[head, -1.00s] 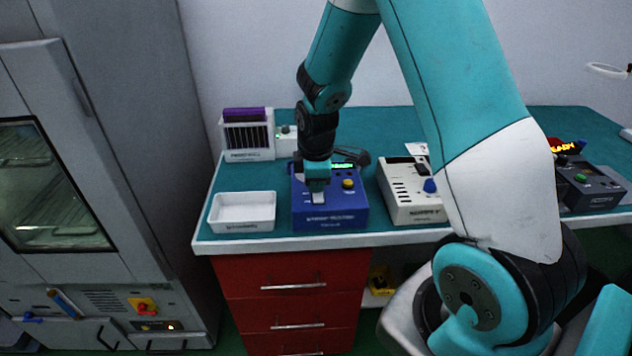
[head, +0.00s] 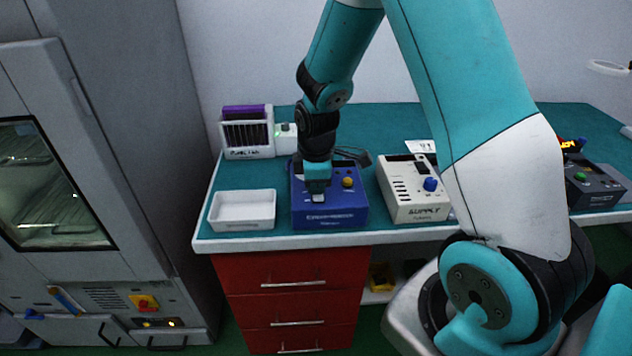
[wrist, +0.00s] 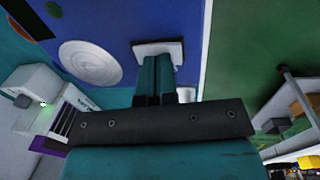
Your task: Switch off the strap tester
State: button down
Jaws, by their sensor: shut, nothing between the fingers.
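The blue box (head: 335,212), which I take to be the strap tester, sits near the bench's front edge in the head view; its label is too blurred to read surely. My gripper (head: 317,190) points down at that piece, shut and empty. In the wrist view the shut fingertips (wrist: 158,62) are at the white switch piece (wrist: 157,48) on the blue panel, seemingly touching it. A white round disc (wrist: 90,62) lies beside it. The box's display shows no lit digits now; my arm partly hides it.
A white tray (head: 242,211) stands left of the box, a white rack (head: 246,140) behind. A beige supply unit (head: 402,203) with a blue knob is to the right, and a dark unit (head: 598,190) farther right. A grey cabinet (head: 130,130) stands left.

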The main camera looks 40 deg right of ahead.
jog(key=r+p, duration=0.4)
jog(key=shift+w+d+r, duration=0.1)
jog(key=shift+w+r, duration=0.1)
jog(key=shift+r, duration=0.15)
notch_tip(320, 180, up, 9)
jog(key=w+b, duration=0.1)
jog(key=b, duration=0.1)
jog(key=shift+d, duration=0.35)
jog(key=shift+r, duration=0.1)
